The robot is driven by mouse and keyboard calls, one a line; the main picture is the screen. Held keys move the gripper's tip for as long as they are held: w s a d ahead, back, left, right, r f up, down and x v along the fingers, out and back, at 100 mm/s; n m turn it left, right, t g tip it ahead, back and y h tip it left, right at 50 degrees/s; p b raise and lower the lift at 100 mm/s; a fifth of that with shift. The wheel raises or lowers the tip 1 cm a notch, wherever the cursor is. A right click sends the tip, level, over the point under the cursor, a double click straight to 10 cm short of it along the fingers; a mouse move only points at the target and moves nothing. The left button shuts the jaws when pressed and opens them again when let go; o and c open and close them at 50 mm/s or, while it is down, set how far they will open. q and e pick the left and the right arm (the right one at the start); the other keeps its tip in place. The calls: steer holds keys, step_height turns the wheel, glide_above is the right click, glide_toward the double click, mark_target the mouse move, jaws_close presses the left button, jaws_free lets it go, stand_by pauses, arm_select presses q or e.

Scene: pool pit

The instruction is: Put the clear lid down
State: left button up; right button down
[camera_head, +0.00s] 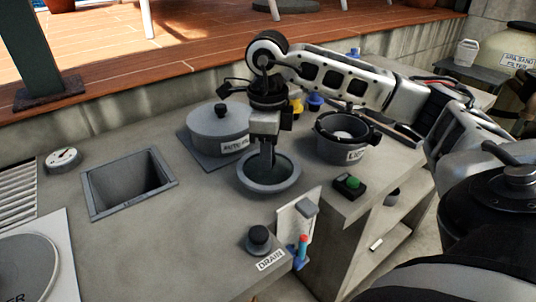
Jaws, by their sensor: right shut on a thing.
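The clear lid (256,186) is a round disc with a grey rim and a dark, greenish see-through middle. It shows at the middle of the head view, over the grey counter. My right gripper (267,165) points straight down and is shut on the lid near its centre. The fingertips hide the part they grip. The lid looks level and is on or just above the counter; I cannot tell which. My left gripper is not in view.
Behind the lid stands a lidded grey pot (215,128). To the right is an open round housing (340,150). A square opening (128,184) lies to the left. A black knob (259,240) marked DRAIN stands in front. The counter between opening and knob is clear.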

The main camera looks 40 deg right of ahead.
steer(key=shift+f, duration=0.65)
steer(key=shift+f, duration=0.2)
steer(key=c, duration=1.1)
jaws_free()
steer(key=shift+c, duration=0.2)
step_height(320, 180, up, 12)
steer(key=p, duration=0.2)
steer(key=shift+r, duration=0.25)
